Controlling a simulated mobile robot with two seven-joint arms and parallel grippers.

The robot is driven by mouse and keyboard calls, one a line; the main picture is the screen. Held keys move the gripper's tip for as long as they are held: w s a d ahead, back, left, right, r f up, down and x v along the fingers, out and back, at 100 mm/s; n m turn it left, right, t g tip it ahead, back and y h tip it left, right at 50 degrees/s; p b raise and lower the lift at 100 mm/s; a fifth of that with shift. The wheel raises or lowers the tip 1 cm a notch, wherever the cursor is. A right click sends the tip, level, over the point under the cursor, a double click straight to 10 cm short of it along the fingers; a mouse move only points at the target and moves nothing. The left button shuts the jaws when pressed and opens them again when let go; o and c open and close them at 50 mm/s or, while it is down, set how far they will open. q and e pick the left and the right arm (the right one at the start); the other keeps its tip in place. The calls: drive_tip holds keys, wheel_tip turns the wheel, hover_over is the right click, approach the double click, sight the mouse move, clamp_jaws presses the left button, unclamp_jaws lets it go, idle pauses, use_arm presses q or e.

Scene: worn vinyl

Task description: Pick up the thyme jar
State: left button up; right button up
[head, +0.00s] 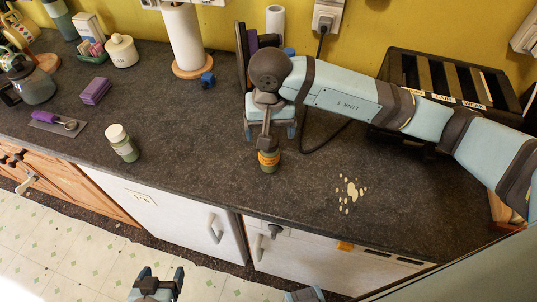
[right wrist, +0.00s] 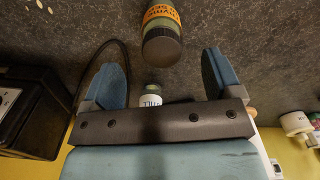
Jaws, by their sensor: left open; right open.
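The thyme jar (head: 269,158), green with an orange label and dark lid, stands upright on the dark counter near its front. It also shows in the right wrist view (right wrist: 162,14), lid towards the camera, lined up with the gap between my fingertips. My right gripper (head: 270,131) is open just behind and above the jar; neither finger visibly touches it. In the right wrist view its blue fingers (right wrist: 163,62) are spread wide. My left gripper (head: 157,283) is open and empty at the bottom of the head view, in front of the cabinets.
A white-labelled jar (right wrist: 150,98) shows beyond my right palm. A pale-lidded green jar (head: 122,145) stands to the left. A black rack (head: 448,75) stands at the back right, with a dark cable beside it. Pale spots (head: 350,190) mark the counter.

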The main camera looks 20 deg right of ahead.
sight(269, 154)
wheel_tip(269, 154, down, 2)
drive_tip(key=shift+f, duration=0.55)
drive_tip(key=shift+w+f+p, duration=0.15)
drive_tip(key=shift+f+p, duration=0.1)
drive_tip(key=shift+p, duration=0.05)
drive_tip(key=f, duration=0.1)
drive_tip(key=f+p, duration=0.1)
drive_tip(key=f, duration=0.2)
drive_tip(key=shift+w+f, duration=0.25)
drive_tip(key=shift+f, duration=0.1)
drive_tip(key=c, duration=1.1)
drive_tip(key=shift+r, duration=0.1)
